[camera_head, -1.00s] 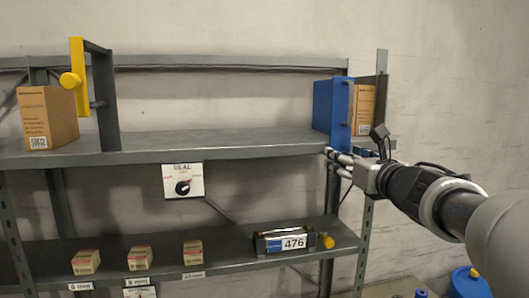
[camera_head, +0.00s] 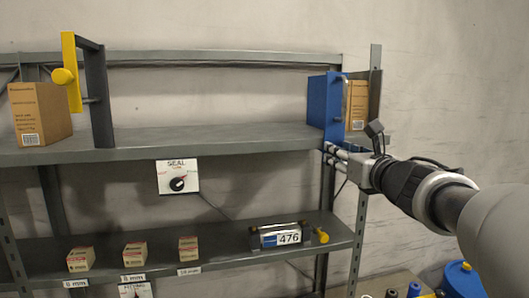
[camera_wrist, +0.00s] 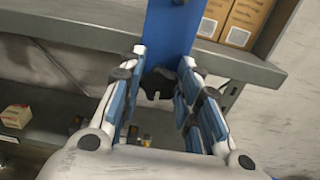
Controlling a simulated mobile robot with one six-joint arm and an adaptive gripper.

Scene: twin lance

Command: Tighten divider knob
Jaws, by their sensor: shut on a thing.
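A blue divider (camera_head: 325,103) stands upright at the right end of the upper shelf; it also shows in the wrist view (camera_wrist: 171,30). My gripper (camera_head: 330,150) is at the shelf's front edge, just below the divider. In the wrist view my gripper (camera_wrist: 159,85) has its fingers on both sides of a dark knob (camera_wrist: 155,82) at the divider's foot and is shut on it. The fingers hide part of the knob.
The lower shelf holds small boxes (camera_head: 135,255) and a device marked 476 (camera_head: 284,237). The upper shelf's middle is clear.

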